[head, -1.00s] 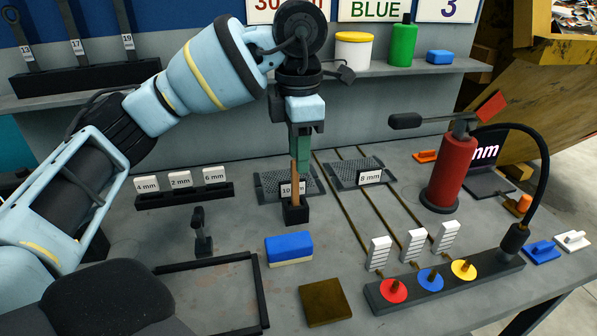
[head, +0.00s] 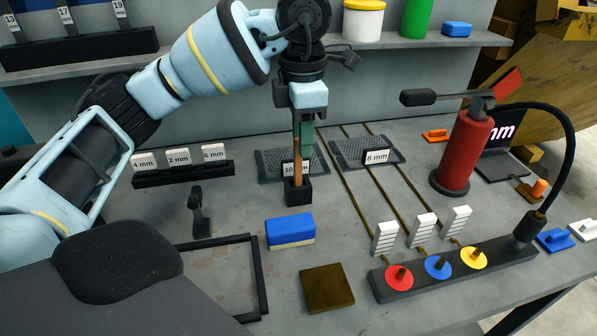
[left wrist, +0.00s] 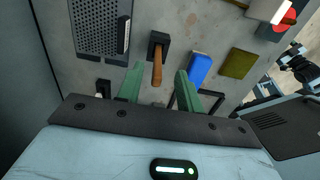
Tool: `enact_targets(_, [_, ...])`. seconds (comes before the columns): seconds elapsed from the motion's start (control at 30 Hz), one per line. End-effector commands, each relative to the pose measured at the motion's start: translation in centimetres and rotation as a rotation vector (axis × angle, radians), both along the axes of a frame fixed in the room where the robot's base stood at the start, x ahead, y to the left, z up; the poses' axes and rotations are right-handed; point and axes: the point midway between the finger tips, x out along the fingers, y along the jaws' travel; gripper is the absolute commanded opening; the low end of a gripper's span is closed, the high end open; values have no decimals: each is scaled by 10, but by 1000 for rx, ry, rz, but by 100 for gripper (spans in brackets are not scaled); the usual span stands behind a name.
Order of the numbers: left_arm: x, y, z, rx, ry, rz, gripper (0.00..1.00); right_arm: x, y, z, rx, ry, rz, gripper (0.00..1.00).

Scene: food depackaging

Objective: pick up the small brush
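The small brush appears to be the upright piece with a plain wooden handle (head: 297,160) standing in a black block (head: 299,192) on the bench. In the left wrist view, the handle (left wrist: 157,68) points toward my gripper, and its bristles are not visible. My left gripper (head: 306,150) points down at the handle. Its green fingers are spread in the left wrist view (left wrist: 158,84), with the handle's end between their tips and gaps on both sides. My right gripper cannot be made out; a dark jointed part (left wrist: 295,62) beyond the bench edge may belong to my right arm.
A grated plate with a label stands right behind the block. A blue sponge (head: 290,230), a brown square (head: 327,288) and a dark frame (head: 262,280) lie in front. A small black stand (head: 200,215) is at left, a red cylinder (head: 462,150) at right.

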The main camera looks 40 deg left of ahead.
Motion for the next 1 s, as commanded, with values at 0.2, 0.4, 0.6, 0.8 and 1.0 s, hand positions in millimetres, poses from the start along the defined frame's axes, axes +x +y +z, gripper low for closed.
enact_targets(0.2, [-4,7,-31,1,3,1,36,11,0,5,1,-22,0,71])
enact_targets(0.4, [-4,6,-45,1,1,1,36,11,1,6,3,-24,-3,71])
enact_targets(0.6, [-4,6,-46,0,0,1,36,9,1,5,3,-20,-3,71])
enact_targets(0.8, [-4,6,-46,-1,1,1,13,4,1,4,3,-10,-4,71])
enact_targets(1.0, [-4,6,-46,-1,1,1,0,2,1,3,3,-5,-3,71])
